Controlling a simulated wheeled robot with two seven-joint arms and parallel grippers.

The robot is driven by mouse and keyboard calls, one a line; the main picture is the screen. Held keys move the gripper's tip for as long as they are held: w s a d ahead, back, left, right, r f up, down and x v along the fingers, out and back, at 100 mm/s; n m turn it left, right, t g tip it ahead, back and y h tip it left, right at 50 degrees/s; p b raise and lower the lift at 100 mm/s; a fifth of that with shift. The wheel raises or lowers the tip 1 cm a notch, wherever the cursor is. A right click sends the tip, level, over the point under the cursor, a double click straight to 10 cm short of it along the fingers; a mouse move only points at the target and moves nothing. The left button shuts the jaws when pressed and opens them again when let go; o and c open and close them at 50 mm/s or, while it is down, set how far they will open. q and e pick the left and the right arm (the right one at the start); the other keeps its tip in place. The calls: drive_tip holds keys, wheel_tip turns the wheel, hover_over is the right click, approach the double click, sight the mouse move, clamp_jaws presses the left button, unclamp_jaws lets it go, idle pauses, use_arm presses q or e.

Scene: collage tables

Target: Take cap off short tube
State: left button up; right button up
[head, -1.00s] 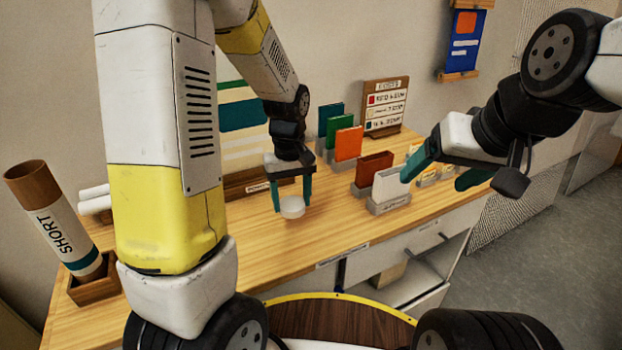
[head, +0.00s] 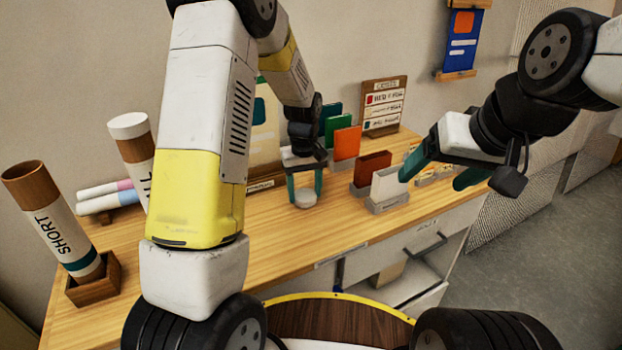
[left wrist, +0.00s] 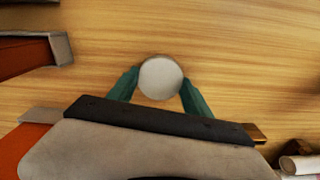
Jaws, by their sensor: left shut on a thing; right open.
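The short tube (head: 58,225), with a SHORT label, a teal band and a brown upper end, leans in a wooden holder (head: 92,287) at the table's left. Its top end shows no white cap. My left gripper (head: 305,192) is shut on a round white cap (head: 306,200), well to the right of the tube, pointing down close over the tabletop. I cannot tell if the cap touches the wood. The cap also shows between the teal fingers in the left wrist view (left wrist: 160,78). My right gripper (head: 438,176) is open and empty near the table's right part.
Another tube (head: 133,150) with a white cap stands behind my left arm, partly hidden. Rolled papers (head: 105,198) lie behind. Coloured cards, including an orange one (head: 346,143) and a white one (head: 388,184), stand right of the left gripper. The table's front middle is clear.

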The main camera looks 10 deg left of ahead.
sight(304, 194)
use_arm(q)
drive_tip(key=shift+f, duration=0.15)
drive_tip(key=o, duration=1.6)
drive_tip(key=shift+c, duration=0.2)
wheel_tip(304, 194, up, 12)
drive_tip(key=s+a+r+m+t+h, duration=0.1)
drive_tip(key=s+a+r+m+t, duration=0.15)
drive_tip(key=s+r, duration=0.75)
drive_tip(key=s+a+r+m+t+h, duration=0.1)
drive_tip(key=s+m+t, duration=0.2)
drive_tip(key=s, duration=1.1)
drive_tip(key=shift+a+r+t, duration=0.15)
drive_tip(key=shift+r+t, duration=0.2)
drive_tip(key=shift+r, duration=0.05)
